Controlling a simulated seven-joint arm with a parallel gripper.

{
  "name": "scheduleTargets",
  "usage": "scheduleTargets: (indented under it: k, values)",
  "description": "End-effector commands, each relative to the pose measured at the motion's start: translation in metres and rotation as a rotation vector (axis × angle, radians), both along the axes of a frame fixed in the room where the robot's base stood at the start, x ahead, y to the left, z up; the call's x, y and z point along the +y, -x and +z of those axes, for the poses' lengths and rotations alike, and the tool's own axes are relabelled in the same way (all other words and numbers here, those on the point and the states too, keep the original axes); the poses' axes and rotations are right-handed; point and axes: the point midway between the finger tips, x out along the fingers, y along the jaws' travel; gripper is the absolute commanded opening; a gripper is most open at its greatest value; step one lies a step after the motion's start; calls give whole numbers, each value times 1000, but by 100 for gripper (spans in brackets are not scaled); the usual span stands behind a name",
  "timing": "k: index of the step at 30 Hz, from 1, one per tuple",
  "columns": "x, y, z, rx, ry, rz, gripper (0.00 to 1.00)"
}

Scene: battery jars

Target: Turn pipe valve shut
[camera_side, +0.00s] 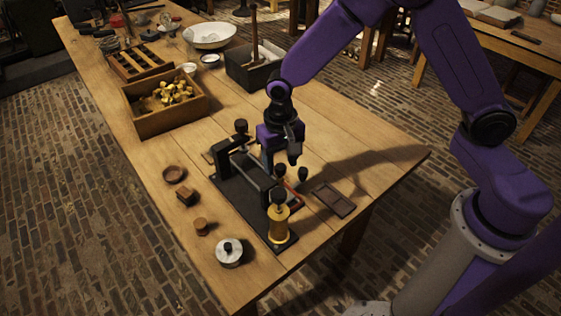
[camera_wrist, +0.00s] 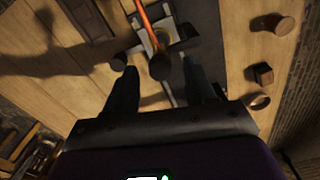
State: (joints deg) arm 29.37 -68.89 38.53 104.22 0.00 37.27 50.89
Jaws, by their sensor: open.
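The pipe rig stands on a dark base plate (camera_side: 236,192) on the table, with dark uprights, black knobs and a brass cylinder (camera_side: 279,222). A thin orange-red pipe or lever (camera_side: 293,189) shows beside it; in the wrist view it is an orange rod (camera_wrist: 145,18) running to a round reddish-brown knob (camera_wrist: 160,67). I cannot tell for sure which part is the valve handle. My gripper (camera_side: 282,158) points down over the rig and is open. In the wrist view its fingers (camera_wrist: 157,64) stand on either side of the knob, with gaps visible; contact is not clear.
A wooden box of brass pieces (camera_side: 150,127) stands behind the rig, with a dark crate (camera_side: 240,78) and white bowl (camera_side: 210,35) farther back. Small round and blocky parts and a silver-topped jar lid (camera_side: 229,252) lie left. A flat brown tray (camera_side: 322,193) lies right.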

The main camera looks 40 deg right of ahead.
Motion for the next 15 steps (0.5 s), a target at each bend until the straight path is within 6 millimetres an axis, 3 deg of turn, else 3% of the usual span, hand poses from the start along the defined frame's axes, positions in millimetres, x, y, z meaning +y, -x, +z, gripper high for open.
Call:
scheduleTargets:
  k: [12,13,15]
  values:
    - [0,0,-9,-1,-1,1,55]
    - [0,0,-9,-1,-1,1,51]
    - [0,0,-9,0,-1,1,29]
